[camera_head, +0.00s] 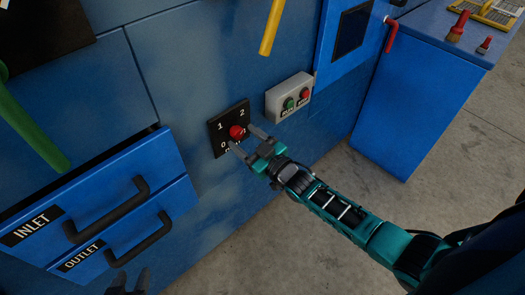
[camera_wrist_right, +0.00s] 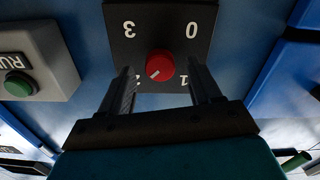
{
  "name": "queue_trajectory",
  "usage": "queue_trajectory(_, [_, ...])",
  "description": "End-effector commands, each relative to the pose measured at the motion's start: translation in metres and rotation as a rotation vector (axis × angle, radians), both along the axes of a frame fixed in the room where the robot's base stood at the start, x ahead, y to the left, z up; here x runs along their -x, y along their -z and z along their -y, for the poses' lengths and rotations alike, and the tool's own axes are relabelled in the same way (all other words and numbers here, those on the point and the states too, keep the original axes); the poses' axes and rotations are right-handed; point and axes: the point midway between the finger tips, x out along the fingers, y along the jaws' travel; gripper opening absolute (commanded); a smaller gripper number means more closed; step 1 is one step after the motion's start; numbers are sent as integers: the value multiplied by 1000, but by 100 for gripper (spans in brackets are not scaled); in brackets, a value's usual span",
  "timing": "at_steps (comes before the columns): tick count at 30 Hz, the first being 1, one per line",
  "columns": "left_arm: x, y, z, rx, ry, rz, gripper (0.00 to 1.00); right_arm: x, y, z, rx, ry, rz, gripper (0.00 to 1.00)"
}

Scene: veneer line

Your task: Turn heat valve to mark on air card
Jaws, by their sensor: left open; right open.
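A round red knob (camera_head: 237,131) sits on a black plate (camera_head: 215,127) marked 0, 1, 2 and 3 on the blue machine front. In the right wrist view the red knob (camera_wrist_right: 159,64) has a white pointer line slanting toward the 2. The plate's lower label is hidden, so I cannot tell whether this is the heat valve. My right gripper (camera_head: 243,137) is open, with a finger on either side of the knob; contact is unclear. My left gripper (camera_head: 130,283) is open and empty at the bottom edge, below the drawers. I see no air card.
A grey box with green and red buttons (camera_head: 289,97) is right of the plate. Yellow (camera_head: 271,27) and green (camera_head: 32,128) handles hang above. INLET (camera_head: 105,195) and OUTLET (camera_head: 135,233) drawers are at left. A red lever (camera_head: 391,36) and brushes (camera_head: 458,27) are upper right.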

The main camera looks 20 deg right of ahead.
Motion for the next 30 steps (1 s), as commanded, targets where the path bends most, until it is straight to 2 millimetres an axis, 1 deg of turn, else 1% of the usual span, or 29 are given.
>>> queue_trajectory(9, [0, -8, 0, 0, 0, -1, 43, 62, 0, 23, 2, 0, -5, 63])
queue_trajectory(15, [0, -10, 0, 0, 0, -1, 43, 95, 0, 34, 1, 0, -4, 63])
queue_trajectory(18, [0, -10, 0, 0, 1, -1, 43, 105, 0, 38, 1, -1, -2, 63])
queue_trajectory(21, [0, -10, 0, 0, 1, -1, 43, 110, 0, 40, 1, 0, -2, 63])
queue_trajectory(30, [-1, -10, 1, 1, 1, 1, 43, 112, 0, 41, 0, 0, -1, 63])
